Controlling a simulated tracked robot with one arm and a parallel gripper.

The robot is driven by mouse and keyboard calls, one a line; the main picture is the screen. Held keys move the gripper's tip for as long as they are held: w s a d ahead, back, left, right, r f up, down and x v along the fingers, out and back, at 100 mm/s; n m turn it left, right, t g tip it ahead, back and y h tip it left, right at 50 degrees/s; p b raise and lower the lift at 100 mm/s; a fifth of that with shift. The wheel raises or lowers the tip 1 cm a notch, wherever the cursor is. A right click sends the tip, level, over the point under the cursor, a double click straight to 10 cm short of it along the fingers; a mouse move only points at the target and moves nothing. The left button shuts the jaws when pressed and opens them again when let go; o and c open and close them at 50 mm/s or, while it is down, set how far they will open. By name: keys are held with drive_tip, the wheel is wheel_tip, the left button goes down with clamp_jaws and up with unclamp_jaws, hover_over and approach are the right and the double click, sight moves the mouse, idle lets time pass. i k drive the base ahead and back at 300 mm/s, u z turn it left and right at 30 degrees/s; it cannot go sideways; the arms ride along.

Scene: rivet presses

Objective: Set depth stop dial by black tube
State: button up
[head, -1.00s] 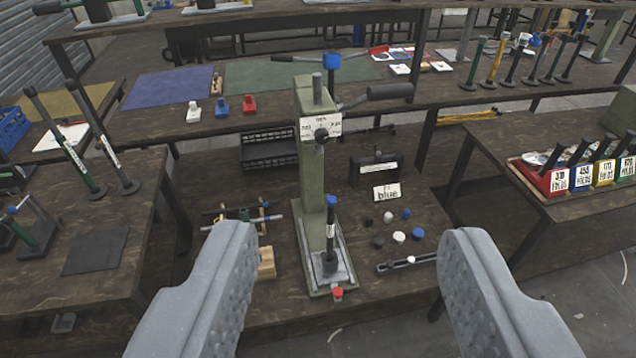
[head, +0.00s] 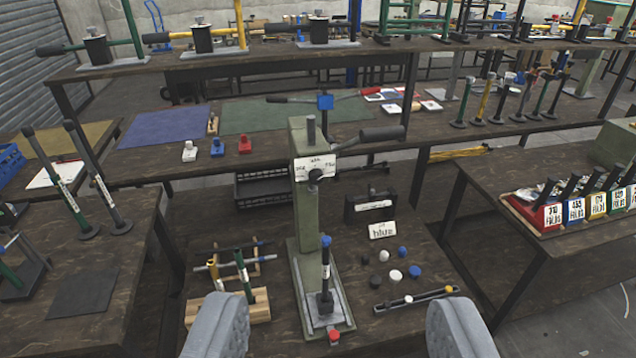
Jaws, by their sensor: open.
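A green-grey press (head: 311,215) stands on the middle bench. Its upper column carries a white scale plate (head: 307,169) with a small dark dial knob (head: 315,174); the scale's numbers are too small to read surely. A black tube (head: 327,280) with a blue top and a white band stands upright on the press's base plate. A white card (head: 382,230) that seems to read "blue" stands to the right. My gripper (head: 338,305) is open and empty, its two grey fingers wide apart at the bottom of the picture, nearer to me than the press.
A red knob (head: 334,335) sits at the base's front. A wooden block (head: 235,309) with upright tubes is left of the press. Several round caps (head: 396,276) and a slotted black bar (head: 416,301) lie right. A lever handle (head: 382,133) sticks out right at the press's top.

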sight(316, 176)
drive_tip(key=u, duration=2.45)
drive_tip(key=k, duration=0.65)
drive_tip(key=z, duration=2.5)
drive_tip(key=i, duration=0.9)
